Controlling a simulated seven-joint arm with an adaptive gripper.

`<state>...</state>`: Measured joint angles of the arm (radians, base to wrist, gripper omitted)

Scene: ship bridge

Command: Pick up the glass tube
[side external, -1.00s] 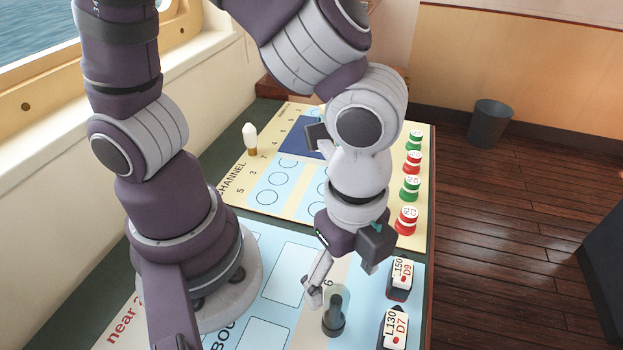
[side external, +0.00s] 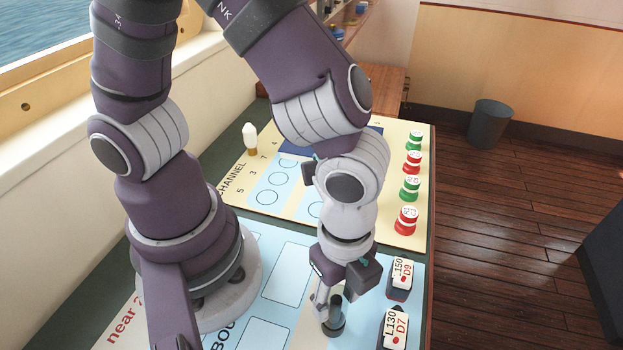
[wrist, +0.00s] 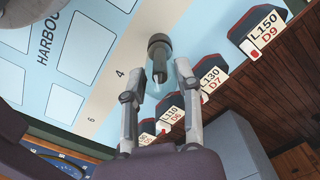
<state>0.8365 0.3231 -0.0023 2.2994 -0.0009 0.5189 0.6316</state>
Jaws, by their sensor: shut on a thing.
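The glass tube (side external: 336,302) is clear and hard to make out. It stands upright over a dark inner stem on a dark round base (side external: 334,328) on the light blue board. In the wrist view the base (wrist: 159,45) and stem show just beyond my fingers, and the tube's outline is faint. My gripper (side external: 332,300) points down over the tube, with a finger on either side of it. It is shut on the tube, and the fingers stay apart by its width. My gripper also shows in the wrist view (wrist: 157,84). The exact contact is unclear.
Labelled blocks L150 D9 (side external: 399,277) and L130 D7 (side external: 394,326) stand to the right, with more in the wrist view. Red and green round pieces (side external: 411,188) line the cream board's right edge. A white-topped bulb (side external: 250,139) stands at the back left.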

